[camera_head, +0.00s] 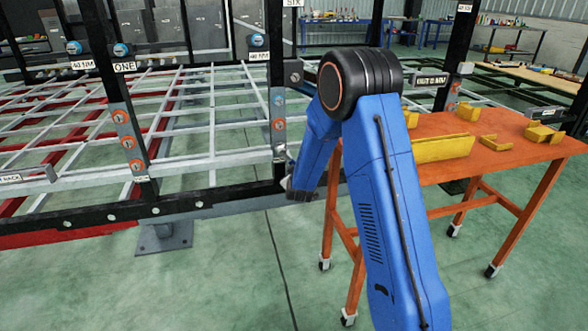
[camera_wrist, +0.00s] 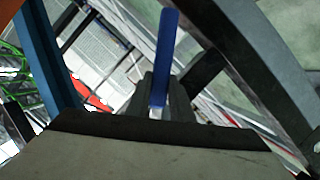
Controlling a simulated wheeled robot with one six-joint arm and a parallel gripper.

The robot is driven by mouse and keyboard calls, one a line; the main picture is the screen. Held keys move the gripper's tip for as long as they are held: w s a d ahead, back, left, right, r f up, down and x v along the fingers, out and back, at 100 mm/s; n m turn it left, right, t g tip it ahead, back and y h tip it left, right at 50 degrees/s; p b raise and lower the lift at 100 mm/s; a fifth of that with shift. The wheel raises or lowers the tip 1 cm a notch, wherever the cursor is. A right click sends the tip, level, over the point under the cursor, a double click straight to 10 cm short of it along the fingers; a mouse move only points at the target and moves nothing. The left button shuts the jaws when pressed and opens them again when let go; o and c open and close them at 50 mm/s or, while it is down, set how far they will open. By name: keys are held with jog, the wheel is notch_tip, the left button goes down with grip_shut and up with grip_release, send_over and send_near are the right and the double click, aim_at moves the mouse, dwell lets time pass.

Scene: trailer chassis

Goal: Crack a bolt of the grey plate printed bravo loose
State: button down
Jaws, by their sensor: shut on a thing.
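Two grey plates with orange-ringed bolts show in the head view: one (camera_head: 119,116) on the left black post and one (camera_head: 278,122) on the middle black post. I cannot read the word bravo on either. My gripper is low beside the middle post in the head view, mostly hidden behind my blue arm. In the wrist view my gripper (camera_wrist: 158,98) is shut on a narrow blue bar-like tool (camera_wrist: 167,50) that points away from it. I cannot tell whether the tool touches a bolt.
The black chassis frame (camera_head: 110,217) with white cross bars is at left. An orange table (camera_head: 500,145) with yellow brackets (camera_head: 443,148) stands close at right of my arm. Green floor (camera_head: 235,280) is clear in front.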

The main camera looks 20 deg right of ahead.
jog(key=shift+d+r, duration=0.1)
dwell(0.3)
jog(key=shift+d+r+n+h, duration=0.4)
jog(key=shift+d+n+h, duration=0.1)
jog(key=shift+n, duration=0.2)
jog(key=shift+a+f, duration=0.15)
jog(key=shift+a, duration=0.05)
dwell(0.4)
jog(key=shift+s, duration=0.1)
jog(key=shift+s, duration=2.85)
